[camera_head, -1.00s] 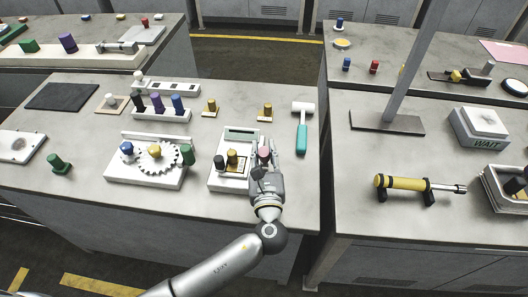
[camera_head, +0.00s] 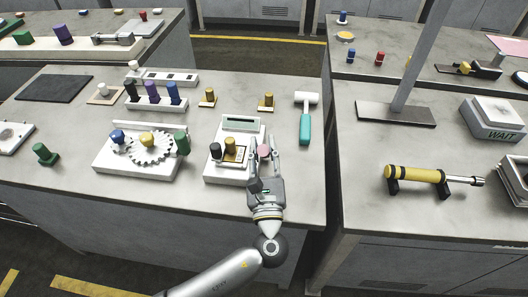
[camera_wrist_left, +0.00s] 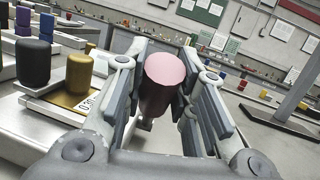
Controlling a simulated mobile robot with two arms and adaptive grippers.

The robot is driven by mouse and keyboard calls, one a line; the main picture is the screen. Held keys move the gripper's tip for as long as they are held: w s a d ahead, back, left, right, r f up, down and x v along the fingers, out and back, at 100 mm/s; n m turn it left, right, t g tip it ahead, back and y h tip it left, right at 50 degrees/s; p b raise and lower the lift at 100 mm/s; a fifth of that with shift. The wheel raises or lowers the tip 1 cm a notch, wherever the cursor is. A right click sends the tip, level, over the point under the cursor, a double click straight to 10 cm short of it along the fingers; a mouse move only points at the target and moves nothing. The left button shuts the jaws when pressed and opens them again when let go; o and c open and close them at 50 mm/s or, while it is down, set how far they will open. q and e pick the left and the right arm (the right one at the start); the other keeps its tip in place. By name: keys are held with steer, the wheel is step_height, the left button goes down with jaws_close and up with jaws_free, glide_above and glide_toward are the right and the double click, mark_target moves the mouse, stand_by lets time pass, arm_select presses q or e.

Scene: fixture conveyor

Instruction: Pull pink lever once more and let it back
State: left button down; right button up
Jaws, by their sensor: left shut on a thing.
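The pink lever (camera_head: 264,151) has a pink round top and a darker shaft. It stands at the right side of a white fixture (camera_head: 215,174) with a display panel (camera_head: 241,123). My left gripper (camera_head: 265,149) is shut around the lever; in the left wrist view (camera_wrist_left: 165,90) the pink top (camera_wrist_left: 165,68) shows between the two fingers. The lever's lower end is hidden by the gripper. A black knob (camera_head: 215,151) and a gold knob (camera_head: 230,146) stand on the fixture left of the lever. My right gripper is not in view.
A teal-handled hammer (camera_head: 305,125) lies right of the fixture. A white board with a gear (camera_head: 150,148) stands to the left. A yellow cylinder tool (camera_head: 415,174) rests on the right table. The table's front edge is close to my arm.

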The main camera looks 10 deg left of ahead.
arm_select(q)
steer(key=c, duration=1.2)
jaws_free()
steer(key=shift+o, duration=0.2)
steer(key=v, duration=1.2)
